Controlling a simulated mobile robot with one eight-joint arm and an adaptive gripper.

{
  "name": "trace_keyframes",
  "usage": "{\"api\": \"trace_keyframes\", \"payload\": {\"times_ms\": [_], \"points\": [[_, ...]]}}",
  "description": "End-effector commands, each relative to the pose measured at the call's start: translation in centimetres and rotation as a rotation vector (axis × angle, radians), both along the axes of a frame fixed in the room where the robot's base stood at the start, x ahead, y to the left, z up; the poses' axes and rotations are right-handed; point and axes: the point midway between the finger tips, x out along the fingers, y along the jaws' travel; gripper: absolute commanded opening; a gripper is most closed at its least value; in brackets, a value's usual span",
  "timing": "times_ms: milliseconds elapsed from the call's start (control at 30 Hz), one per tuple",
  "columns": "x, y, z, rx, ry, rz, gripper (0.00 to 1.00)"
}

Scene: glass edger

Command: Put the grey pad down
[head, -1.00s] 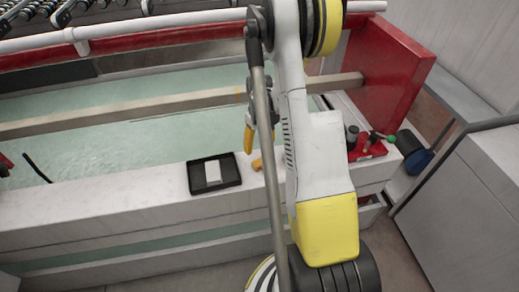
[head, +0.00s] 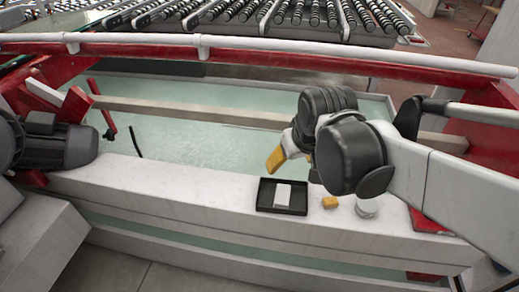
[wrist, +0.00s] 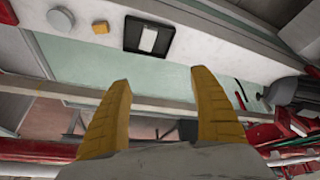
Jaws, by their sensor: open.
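The grey pad (head: 283,194) is pale and flat, and it lies in a shallow black tray (head: 262,197) on the white ledge. The wrist view shows the pad (wrist: 148,40) inside the tray's dark rim (wrist: 131,34). My gripper (head: 292,159) is open and empty, its yellow fingers apart from the pad and the tray. In the head view it appears just beyond the tray, near the pale green surface. In the wrist view the space between the fingertips (wrist: 160,80) is clear. My arm hides part of the gripper in the head view.
A small yellow block (head: 329,202) and a white round item (head: 366,208) stand on the ledge right of the tray. A dark motor (head: 55,145) is at the left. A beige rail (head: 190,110) runs behind. The ledge left of the tray is clear.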

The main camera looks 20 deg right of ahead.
Motion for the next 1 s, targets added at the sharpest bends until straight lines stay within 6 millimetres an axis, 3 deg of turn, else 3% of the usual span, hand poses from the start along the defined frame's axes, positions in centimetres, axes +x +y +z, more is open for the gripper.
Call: {"api": "trace_keyframes", "payload": {"times_ms": [100,300,733,767,1000], "points": [[-3.0,3.1,0.8,0.014,-0.073,0.03,0.73],[-5.5,5.5,1.0,0.038,-0.149,0.053,0.73],[-5.9,5.8,1.0,0.044,-0.163,0.055,0.73],[-5.9,5.8,1.0,0.044,-0.162,0.055,0.79],[-5.9,5.8,1.0,0.044,-0.162,0.055,0.79]]}}
